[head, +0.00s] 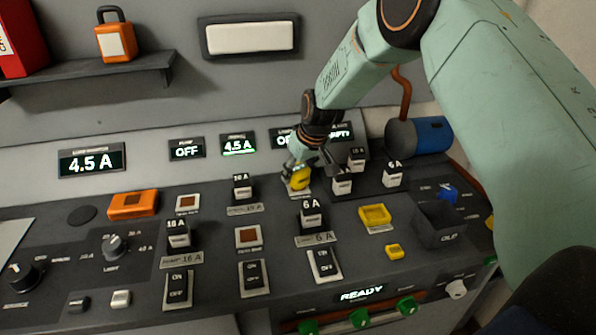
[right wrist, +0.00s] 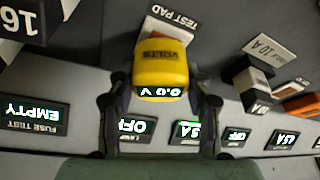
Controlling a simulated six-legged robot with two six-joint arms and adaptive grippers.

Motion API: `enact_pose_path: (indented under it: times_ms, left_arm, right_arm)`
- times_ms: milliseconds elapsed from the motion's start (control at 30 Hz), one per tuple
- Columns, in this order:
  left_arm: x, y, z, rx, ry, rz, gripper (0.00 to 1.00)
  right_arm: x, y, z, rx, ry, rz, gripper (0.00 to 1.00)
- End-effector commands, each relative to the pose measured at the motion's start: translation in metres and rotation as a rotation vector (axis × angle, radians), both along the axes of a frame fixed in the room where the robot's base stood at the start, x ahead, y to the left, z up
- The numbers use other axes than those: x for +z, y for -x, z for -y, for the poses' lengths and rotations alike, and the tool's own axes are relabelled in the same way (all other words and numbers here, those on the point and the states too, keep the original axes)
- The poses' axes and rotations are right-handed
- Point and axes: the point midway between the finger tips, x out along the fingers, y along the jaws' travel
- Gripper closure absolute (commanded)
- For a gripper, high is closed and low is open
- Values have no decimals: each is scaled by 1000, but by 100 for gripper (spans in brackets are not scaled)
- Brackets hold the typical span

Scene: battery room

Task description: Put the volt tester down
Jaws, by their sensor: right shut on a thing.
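The volt tester is a small yellow block (head: 300,177) in the head view. In the right wrist view (right wrist: 162,62) its face reads VOLTS, with a lit 0.0 V display. My right gripper (head: 304,166) is shut on it, with one dark finger on each side in the right wrist view (right wrist: 159,104). The tester is over or on the pale TEST PAD plate (right wrist: 167,27), and I cannot tell whether it touches. A shallow yellow tray (head: 375,214) lies on the panel to the right. My left gripper is not in view.
Fuse blocks stand close by, such as the 6 A one (head: 312,216) and the 10 A one (right wrist: 256,88). A dark open bin (head: 440,226) is at the right. An orange box (head: 133,204) lies at the left.

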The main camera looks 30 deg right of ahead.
Motion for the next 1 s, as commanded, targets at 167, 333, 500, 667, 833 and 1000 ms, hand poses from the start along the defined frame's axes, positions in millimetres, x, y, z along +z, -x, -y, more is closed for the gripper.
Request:
enact_pose_path:
  times_ms: [167, 333, 500, 667, 833, 1000]
  left_arm:
    - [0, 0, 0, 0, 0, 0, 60]
    - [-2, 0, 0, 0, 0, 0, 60]
    - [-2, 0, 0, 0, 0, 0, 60]
    - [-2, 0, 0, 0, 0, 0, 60]
    - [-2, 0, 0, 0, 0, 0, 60]
    - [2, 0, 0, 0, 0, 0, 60]
  right_arm:
    - [1, -1, 0, 1, 0, 2, 75]
    - [-3, 0, 0, 1, 0, 1, 48]
    - [-3, 0, 0, 1, 0, 1, 34]
    - [-3, 0, 0, 1, 0, 0, 27]
    - [-3, 0, 0, 1, 0, 0, 27]
    - [6, 1, 0, 0, 0, 1, 27]
